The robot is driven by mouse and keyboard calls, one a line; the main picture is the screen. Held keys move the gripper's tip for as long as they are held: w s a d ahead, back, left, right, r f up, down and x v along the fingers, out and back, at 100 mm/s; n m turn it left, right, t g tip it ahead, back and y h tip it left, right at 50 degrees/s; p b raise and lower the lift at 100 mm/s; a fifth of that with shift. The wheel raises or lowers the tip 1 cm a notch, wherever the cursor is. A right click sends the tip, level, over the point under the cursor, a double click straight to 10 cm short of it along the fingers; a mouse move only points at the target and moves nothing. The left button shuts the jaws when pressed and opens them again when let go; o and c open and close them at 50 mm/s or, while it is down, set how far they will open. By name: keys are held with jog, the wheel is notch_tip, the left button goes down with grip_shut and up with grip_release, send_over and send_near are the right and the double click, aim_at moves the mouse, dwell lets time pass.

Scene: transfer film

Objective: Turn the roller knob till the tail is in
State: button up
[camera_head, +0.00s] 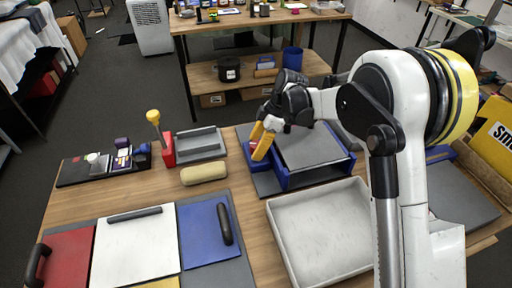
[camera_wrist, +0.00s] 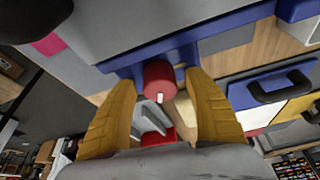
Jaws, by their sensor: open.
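A blue-framed device with a grey flat top (camera_head: 308,147) stands on the wooden table right of centre. In the wrist view, a red round knob (camera_wrist: 158,76) with a white mark sticks out from its blue side (camera_wrist: 225,35). My gripper (camera_head: 262,142) reaches down at the device's left side in the head view, its yellow fingers spread. In the wrist view my gripper (camera_wrist: 160,85) has one finger on each side of the knob, with the right fingertip very close to it. I cannot tell whether they touch. No film tail can be made out.
A white-grey tray (camera_head: 278,212) lies in front of the device. A tan roll (camera_head: 203,174), a grey tray (camera_head: 200,154) and a red stand with a yellow-topped tool (camera_head: 168,150) are to the left. Red, white and blue handled panels (camera_head: 205,250) fill the front left.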

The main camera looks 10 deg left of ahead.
jog(key=c, duration=1.2)
jog(key=shift+m, duration=0.3)
jog(key=m+t, duration=0.1)
jog(key=m, duration=0.2)
jog(key=shift+t+b, duration=0.3)
jog(key=shift+m+t, duration=0.7)
jog(key=shift+m, duration=1.4)
jog(key=o, duration=1.2)
